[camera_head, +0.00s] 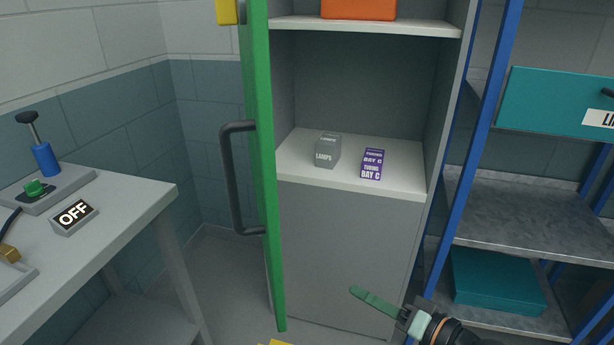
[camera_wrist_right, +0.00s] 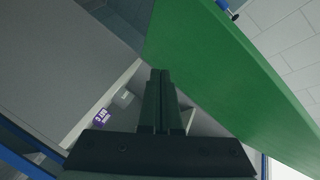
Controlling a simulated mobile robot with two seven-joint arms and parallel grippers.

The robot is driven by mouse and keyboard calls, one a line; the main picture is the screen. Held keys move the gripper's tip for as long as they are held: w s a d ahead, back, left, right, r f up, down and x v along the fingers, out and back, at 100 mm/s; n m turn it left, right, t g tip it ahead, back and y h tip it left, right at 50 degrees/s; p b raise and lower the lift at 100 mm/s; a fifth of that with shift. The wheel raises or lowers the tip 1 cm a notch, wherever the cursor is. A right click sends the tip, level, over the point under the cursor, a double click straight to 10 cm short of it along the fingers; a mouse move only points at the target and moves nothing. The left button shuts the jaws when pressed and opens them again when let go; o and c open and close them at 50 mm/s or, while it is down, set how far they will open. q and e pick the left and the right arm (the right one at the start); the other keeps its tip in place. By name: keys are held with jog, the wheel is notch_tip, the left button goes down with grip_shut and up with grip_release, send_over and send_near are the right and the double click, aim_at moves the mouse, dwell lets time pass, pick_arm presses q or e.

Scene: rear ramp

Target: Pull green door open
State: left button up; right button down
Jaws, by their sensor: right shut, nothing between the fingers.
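The green door (camera_head: 262,170) stands swung out from the grey cabinet, seen nearly edge-on in the head view. Its dark bar handle (camera_head: 233,180) is on the left face, and no gripper touches it. My right gripper (camera_head: 356,291) is low in front of the cabinet, to the right of the door, with its green fingers pointing left. In the right wrist view the fingers (camera_wrist_right: 160,74) are together and empty. The green door (camera_wrist_right: 230,75) fills the right side there, in front of or beside the fingertips; I cannot tell if they touch it. My left gripper is not in view.
The cabinet shelf (camera_head: 300,178) holds a grey lamps box (camera_head: 327,150) and a purple box (camera_head: 372,163). An orange box (camera_head: 358,9) sits above. A bench (camera_head: 130,198) stands left, a blue-framed rack (camera_head: 520,225) right. Floor between bench and door is clear.

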notch_tip(320, 180, up, 21)
jog(key=m+g+y+p, duration=0.1)
jog(key=m+g+y, duration=0.1)
jog(key=m+y, duration=0.2)
pick_arm(q)
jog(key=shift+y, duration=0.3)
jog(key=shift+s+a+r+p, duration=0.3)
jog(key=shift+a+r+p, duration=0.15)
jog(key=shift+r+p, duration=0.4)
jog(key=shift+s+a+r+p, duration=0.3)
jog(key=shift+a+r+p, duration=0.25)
jog(key=shift+p, duration=0.45)
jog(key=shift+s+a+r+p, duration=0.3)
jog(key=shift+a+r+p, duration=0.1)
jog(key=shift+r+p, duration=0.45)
pick_arm(e)
jog(key=s+a+x, duration=0.1)
jog(key=s+x, duration=0.1)
jog(key=x, duration=1)
jog(key=shift+s+a+f, duration=0.15)
jog(key=shift+s+a, duration=0.05)
jog(key=shift+a, duration=0.15)
